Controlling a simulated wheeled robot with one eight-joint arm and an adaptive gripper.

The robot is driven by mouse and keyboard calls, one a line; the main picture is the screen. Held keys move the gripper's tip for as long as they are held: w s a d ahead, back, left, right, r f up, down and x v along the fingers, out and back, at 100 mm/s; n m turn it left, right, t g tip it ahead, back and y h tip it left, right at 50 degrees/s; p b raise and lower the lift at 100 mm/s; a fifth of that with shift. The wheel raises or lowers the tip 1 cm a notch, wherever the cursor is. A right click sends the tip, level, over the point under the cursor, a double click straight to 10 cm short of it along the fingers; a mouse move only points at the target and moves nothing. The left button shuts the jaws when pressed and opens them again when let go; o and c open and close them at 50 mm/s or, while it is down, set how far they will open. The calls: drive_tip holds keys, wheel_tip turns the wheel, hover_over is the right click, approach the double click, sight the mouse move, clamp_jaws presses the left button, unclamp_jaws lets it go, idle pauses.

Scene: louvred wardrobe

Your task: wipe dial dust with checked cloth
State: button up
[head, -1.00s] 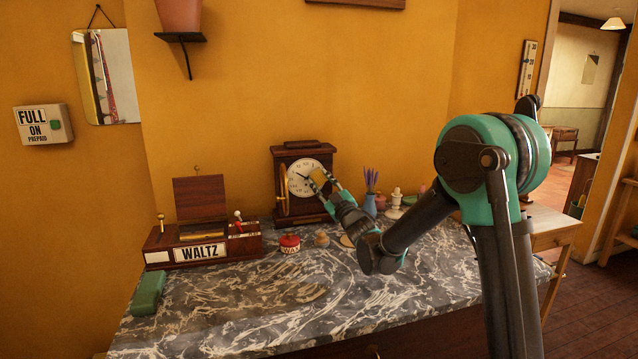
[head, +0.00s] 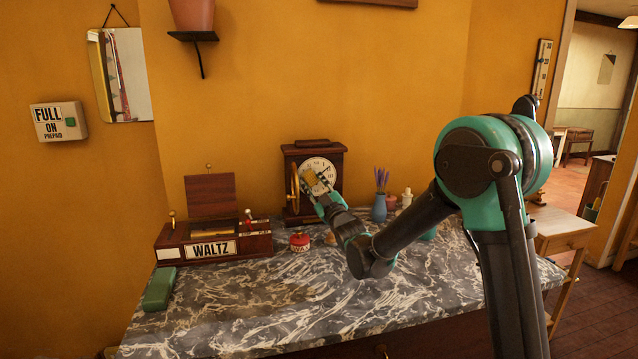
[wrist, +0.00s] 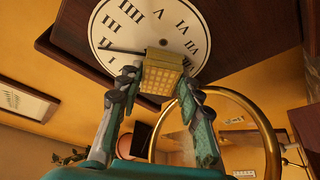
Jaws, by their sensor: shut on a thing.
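The wooden mantel clock (head: 296,158) stands on the marble top against the yellow wall. Its white dial (head: 327,166) has Roman numerals, and the dial also fills the top of the wrist view (wrist: 205,18). The brass bezel (head: 294,188) is swung open to the left in the head view. My gripper (head: 314,186) is shut on the yellow checked cloth (wrist: 163,75), a folded pad between the two fingertips. The cloth lies in front of the dial near its middle; whether it touches cannot be told. I cannot make out dust on the dial.
The WALTZ music box (head: 213,243) with raised lid stands left of the clock. A red tin (head: 299,241) sits before the clock. A blue vase with lavender (head: 379,206) is to the right. A green block (head: 160,288) lies at the front left. The front marble is clear.

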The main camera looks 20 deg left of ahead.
drive_tip(key=shift+s+a, duration=0.4)
drive_tip(key=shift+a, duration=0.3)
drive_tip(key=shift+s+d, duration=0.1)
drive_tip(key=shift+s, duration=0.05)
drive_tip(key=shift+s+d, duration=0.5)
drive_tip(key=shift+s, duration=0.3)
drive_tip(key=shift+s+d, duration=0.5)
drive_tip(key=shift+s, duration=0.35)
drive_tip(key=shift+s+d, duration=0.5)
drive_tip(key=shift+s, duration=0.3)
drive_tip(key=shift+s, duration=0.1)
drive_tip(key=shift+s+d, duration=0.8)
drive_tip(key=shift+s, duration=0.35)
